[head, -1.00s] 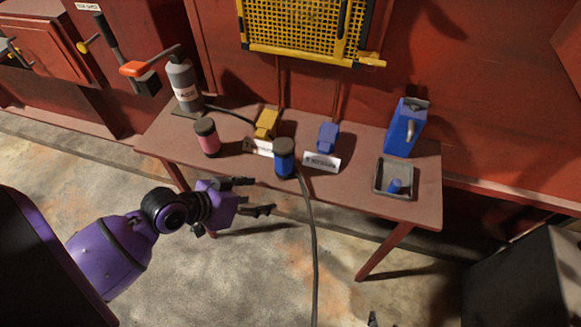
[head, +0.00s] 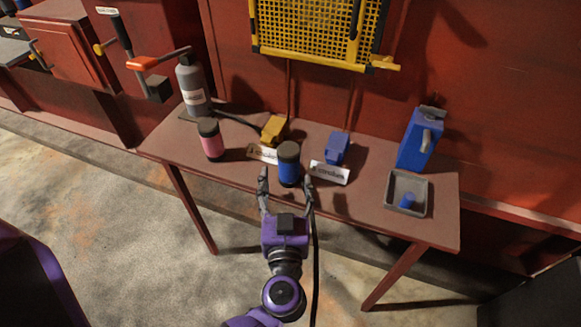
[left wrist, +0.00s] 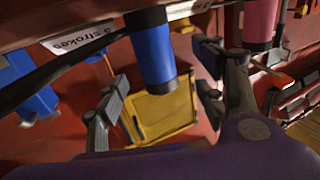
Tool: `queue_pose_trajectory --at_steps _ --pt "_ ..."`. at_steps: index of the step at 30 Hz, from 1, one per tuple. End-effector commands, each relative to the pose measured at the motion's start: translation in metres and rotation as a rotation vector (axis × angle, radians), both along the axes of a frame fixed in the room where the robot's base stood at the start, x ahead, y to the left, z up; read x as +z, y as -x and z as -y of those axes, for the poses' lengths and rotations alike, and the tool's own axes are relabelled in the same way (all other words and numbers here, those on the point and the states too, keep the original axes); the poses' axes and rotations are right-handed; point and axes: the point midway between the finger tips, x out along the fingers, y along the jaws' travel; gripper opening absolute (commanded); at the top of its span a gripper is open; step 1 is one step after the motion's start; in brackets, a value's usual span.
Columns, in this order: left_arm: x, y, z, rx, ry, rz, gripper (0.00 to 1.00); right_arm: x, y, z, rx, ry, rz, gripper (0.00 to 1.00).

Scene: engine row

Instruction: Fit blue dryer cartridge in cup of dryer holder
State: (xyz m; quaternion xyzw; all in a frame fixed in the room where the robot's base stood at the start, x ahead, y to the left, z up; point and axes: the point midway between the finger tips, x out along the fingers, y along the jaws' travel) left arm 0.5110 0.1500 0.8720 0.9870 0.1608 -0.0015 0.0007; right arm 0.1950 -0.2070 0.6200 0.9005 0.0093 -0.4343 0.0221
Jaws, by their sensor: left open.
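The blue dryer cartridge (head: 289,170), a blue cylinder with black ends, stands upright near the table's front edge. My left gripper (head: 286,187) is open in front of it, with one finger to each side. In the left wrist view the cartridge (left wrist: 155,55) shows ahead of and between the spread fingers (left wrist: 160,105), not gripped. I cannot clearly make out the dryer holder's cup. A grey square tray (head: 393,192) with a small blue peg (head: 408,201) inside sits at the table's right end. My right gripper is not in view.
A pink cartridge (head: 211,144) and a grey bottle (head: 195,92) stand to the left. Yellow (head: 273,129) and blue (head: 337,146) blocks with white labels sit behind. A blue can (head: 417,143) stands right. A dark hose (head: 314,260) hangs beside my left gripper.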

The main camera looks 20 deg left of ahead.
Motion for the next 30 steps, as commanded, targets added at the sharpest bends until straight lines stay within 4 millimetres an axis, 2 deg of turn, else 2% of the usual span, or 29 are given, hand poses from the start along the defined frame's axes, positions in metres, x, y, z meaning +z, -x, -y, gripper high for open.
queue_pose_trajectory --at_steps 6,15,24,30 --pt "0.003 -0.025 -0.007 -0.001 -0.003 0.004 0.63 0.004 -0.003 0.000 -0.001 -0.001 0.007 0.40" --pt "0.005 -0.065 -0.016 -0.002 -0.003 0.003 0.63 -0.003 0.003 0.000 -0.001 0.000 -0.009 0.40" --pt "0.005 -0.070 -0.018 -0.003 -0.002 0.003 0.63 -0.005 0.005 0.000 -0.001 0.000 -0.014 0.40" --pt "0.005 -0.070 -0.018 -0.003 -0.002 0.003 0.39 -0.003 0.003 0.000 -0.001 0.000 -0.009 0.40"
